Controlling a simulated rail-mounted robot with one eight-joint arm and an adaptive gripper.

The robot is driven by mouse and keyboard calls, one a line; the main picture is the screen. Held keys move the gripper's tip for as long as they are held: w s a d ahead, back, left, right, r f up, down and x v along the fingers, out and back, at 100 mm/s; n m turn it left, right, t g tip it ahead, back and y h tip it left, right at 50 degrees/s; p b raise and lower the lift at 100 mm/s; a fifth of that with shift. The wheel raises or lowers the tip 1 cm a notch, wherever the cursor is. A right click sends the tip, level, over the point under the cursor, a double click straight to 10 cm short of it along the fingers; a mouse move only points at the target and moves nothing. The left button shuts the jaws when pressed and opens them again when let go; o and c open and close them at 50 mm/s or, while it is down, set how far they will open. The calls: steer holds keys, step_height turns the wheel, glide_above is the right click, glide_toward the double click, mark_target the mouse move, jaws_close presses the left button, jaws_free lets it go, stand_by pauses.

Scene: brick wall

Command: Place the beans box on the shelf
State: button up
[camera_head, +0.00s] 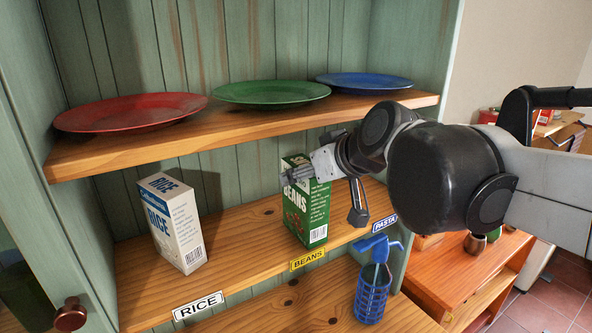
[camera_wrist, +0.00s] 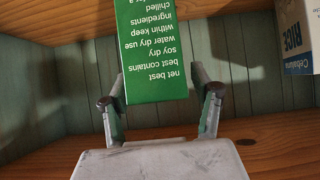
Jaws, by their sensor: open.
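The green beans box (camera_head: 308,210) stands upright on the middle shelf board (camera_head: 240,240), just behind the yellow BEANS label (camera_head: 307,259). My gripper (camera_head: 325,193) is at the box's upper part, coming from the right. Its fingers are open, with one near the top of the front and one to the right. In the wrist view the box (camera_wrist: 153,50) shows upside down between the spread fingers (camera_wrist: 157,82). A gap shows beside the right finger; whether the left finger touches the box is unclear.
A white rice box (camera_head: 172,222) stands at left behind the RICE label (camera_head: 198,305). Red (camera_head: 130,112), green (camera_head: 272,93) and blue (camera_head: 364,81) plates lie on the upper shelf close above.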

steer(key=b+v, duration=0.1)
steer(key=v, duration=1.1)
steer(key=s+d+f+m+g+h, duration=0.1)
steer(key=s+d+f, duration=0.3)
steer(key=f, duration=0.7)
steer(key=s+d+f+m+g+h, duration=0.1)
steer(key=s+d+f+m+h, duration=0.3)
steer(key=f, duration=0.8)
steer(key=shift+s+d+m+g, duration=0.3)
steer(key=shift+s+d+g, duration=0.1)
steer(key=shift+s+d, duration=0.45)
steer(key=shift+w+f, duration=0.1)
steer(key=shift+f, duration=0.05)
step_height(320, 180, down, 12)
steer(key=b, duration=1.2)
steer(key=shift+r, duration=0.25)
